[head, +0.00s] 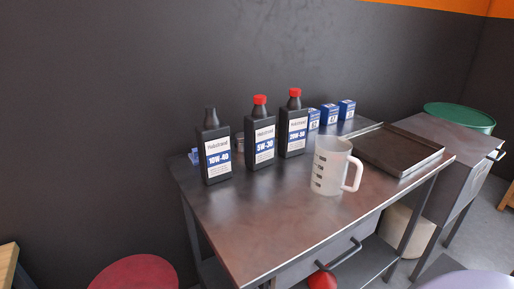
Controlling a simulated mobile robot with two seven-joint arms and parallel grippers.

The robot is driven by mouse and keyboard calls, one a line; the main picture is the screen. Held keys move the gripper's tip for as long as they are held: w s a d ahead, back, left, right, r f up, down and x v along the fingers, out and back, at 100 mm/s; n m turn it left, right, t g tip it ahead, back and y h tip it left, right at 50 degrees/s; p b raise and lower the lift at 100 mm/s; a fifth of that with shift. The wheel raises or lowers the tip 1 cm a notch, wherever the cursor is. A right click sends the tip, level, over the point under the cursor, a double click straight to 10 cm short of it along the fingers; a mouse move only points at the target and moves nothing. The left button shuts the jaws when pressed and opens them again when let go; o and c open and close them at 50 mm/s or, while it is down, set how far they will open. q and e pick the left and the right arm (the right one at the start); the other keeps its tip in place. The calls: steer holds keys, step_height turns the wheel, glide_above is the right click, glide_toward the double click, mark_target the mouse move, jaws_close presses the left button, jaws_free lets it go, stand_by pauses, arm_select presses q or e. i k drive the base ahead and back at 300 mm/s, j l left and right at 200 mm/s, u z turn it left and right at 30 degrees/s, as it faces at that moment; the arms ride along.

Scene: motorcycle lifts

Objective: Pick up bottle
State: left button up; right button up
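Three black oil bottles stand upright in a row on the metal table (270,220) in the head view. The left bottle (215,150) is labelled 10W-40 and has a dark top. The middle bottle (260,138) is labelled 5W-30 and has a red cap. The right bottle (293,125) is labelled 20W-50 or similar, also with a red cap; the small print is hard to read. Neither of my grippers is in the head view.
A clear measuring jug (328,168) stands in front of the right bottle. A dark tray (398,148) lies to the right. Small blue boxes (330,114) stand behind. A red round top (136,274) is at front left. The table's front left surface is clear.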

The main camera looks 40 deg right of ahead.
mark_target(213, 137)
steer(key=i+z, duration=0.1)
steer(key=z, duration=0.3)
steer(key=j+z, duration=0.15)
steer(key=z, duration=0.2)
steer(key=i+j+z, duration=0.1)
steer(key=z, duration=0.3)
